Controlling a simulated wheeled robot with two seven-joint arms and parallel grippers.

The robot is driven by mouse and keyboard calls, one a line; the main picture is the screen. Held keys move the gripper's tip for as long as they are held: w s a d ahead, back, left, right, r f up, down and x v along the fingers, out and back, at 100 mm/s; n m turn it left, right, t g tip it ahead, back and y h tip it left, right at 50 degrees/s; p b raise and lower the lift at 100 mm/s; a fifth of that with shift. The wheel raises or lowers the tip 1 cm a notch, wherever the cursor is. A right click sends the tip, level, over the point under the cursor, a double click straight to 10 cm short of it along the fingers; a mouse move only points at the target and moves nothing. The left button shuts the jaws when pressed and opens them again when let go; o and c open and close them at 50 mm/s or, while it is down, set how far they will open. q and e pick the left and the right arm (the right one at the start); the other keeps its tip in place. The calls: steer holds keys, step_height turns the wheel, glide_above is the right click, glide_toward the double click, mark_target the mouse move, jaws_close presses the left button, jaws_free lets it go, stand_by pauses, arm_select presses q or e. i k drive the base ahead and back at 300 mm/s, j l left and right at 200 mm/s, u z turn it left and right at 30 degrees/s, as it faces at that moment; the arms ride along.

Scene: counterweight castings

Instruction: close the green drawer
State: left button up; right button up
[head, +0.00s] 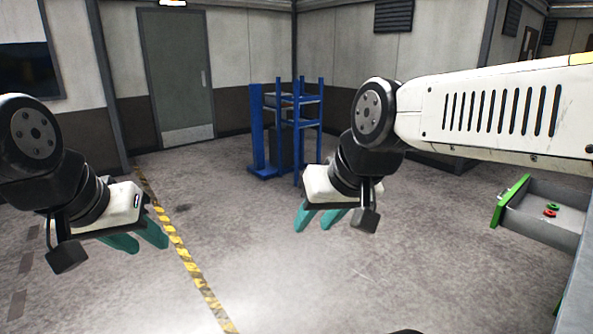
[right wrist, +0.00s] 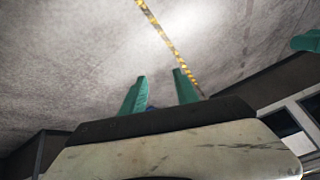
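The green drawer (head: 511,201) stands pulled out at the right of the head view, with a green front and grey inside. A green ring (head: 553,207) and a red ring (head: 550,213) lie in it. My right gripper (head: 320,219) is in the middle of the head view, well left of the drawer and touching nothing. In the right wrist view its two teal fingers (right wrist: 160,92) are apart with nothing between them. My left gripper (head: 140,240) is at the left, far from the drawer, its teal fingers apart and empty.
A grey cabinet edge (head: 577,300) is at the lower right, with another green piece beside it. A blue rack (head: 299,125) stands at the back. A yellow-black floor stripe (head: 187,262) runs between my grippers. The floor between my right gripper and the drawer is clear.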

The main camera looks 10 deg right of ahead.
mark_target(521, 210)
steer(key=i+z, duration=0.25)
steer(key=z, duration=0.15)
steer(key=i+j+z, duration=0.1)
steer(key=z, duration=0.3)
steer(key=i+j+z, duration=0.2)
steer(key=z, duration=0.2)
steer(key=i+j+z, duration=0.25)
steer(key=z, duration=0.2)
steer(key=i+j+z, duration=0.15)
steer(key=j+z, duration=0.25)
steer(key=i+j+z, duration=0.4)
steer(key=j, duration=0.15)
steer(key=j+z, duration=0.2)
steer(key=i+j, duration=0.15)
steer(key=i, duration=0.25)
steer(key=i+j, duration=0.15)
steer(key=i, duration=0.25)
steer(key=i+j+z, duration=0.1)
steer(key=i, duration=0.25)
steer(key=j, duration=0.05)
